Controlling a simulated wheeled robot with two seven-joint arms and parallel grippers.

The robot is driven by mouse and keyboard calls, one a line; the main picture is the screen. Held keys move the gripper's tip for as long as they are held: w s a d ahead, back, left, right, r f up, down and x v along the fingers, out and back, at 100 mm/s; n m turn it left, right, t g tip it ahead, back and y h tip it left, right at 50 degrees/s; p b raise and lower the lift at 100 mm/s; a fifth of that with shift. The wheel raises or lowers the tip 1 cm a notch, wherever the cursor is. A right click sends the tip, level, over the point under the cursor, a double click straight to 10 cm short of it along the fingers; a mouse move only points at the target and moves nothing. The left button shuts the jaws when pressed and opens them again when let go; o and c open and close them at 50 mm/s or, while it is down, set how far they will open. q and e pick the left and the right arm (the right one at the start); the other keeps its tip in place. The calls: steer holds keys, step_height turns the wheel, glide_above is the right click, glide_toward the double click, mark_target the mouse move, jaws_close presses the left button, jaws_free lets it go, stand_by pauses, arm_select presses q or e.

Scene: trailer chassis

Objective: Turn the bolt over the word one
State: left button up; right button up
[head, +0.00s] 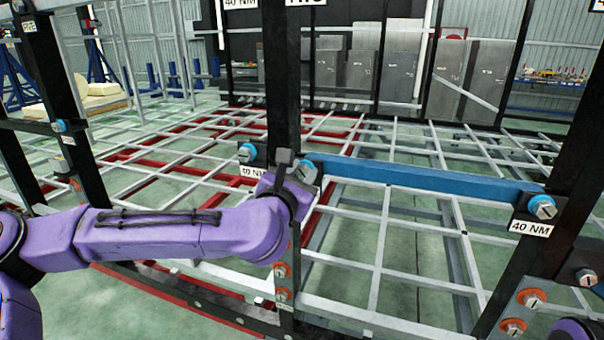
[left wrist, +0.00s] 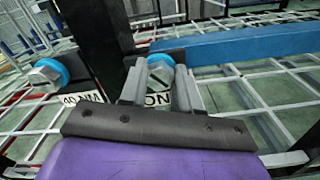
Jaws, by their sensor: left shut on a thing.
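My left gripper (head: 296,172) is at the middle black post, at the left end of the blue beam. In the left wrist view its two grey fingers (left wrist: 160,88) stand on either side of a silver bolt (left wrist: 160,70) with a blue collar, shut on it. A white label (left wrist: 158,99) below this bolt shows letters like "ON"; the fingers hide the rest. In the head view the gripper mostly covers this bolt (head: 308,168). Another blue-collared bolt (head: 248,152) is just left, with a "40 NM" label; it also shows in the left wrist view (left wrist: 48,75). My right gripper is not in view.
The blue beam (head: 420,178) runs right to a blue-collared bolt (head: 541,207) above a "40 NM" label. Orange-collared bolts (head: 531,298) sit lower on the right post. The grey chassis grid (head: 375,250) spreads behind. Black posts stand on both sides of my left arm.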

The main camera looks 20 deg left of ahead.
arm_select(q)
steer(key=m+p, duration=0.1)
steer(key=m, duration=0.4)
steer(key=shift+d+m, duration=0.1)
steer(key=shift+m, duration=0.2)
steer(key=m+p, duration=0.1)
steer(key=m, duration=0.3)
steer(key=shift+f, duration=0.1)
steer(key=m+p, duration=0.1)
steer(key=m, duration=0.4)
steer(key=shift+d+f+p, duration=0.1)
steer(key=shift+f+p, duration=0.05)
steer(key=shift+p, duration=0.2)
steer(key=m+p, duration=0.1)
steer(key=m, duration=0.4)
steer(key=shift+f+m+p, duration=0.15)
steer(key=shift+m+p, duration=0.15)
steer(key=shift+p, duration=0.05)
steer(key=m+p, duration=0.1)
steer(key=m, duration=0.3)
steer(key=shift+f, duration=0.1)
steer(key=m+p, duration=0.1)
steer(key=m, duration=0.4)
steer(key=shift+a, duration=0.2)
steer(key=m, duration=0.4)
steer(key=shift+f+p, duration=0.1)
steer(key=shift+p, duration=0.25)
steer(key=shift+a+m, duration=0.15)
steer(key=shift+m, duration=2.05)
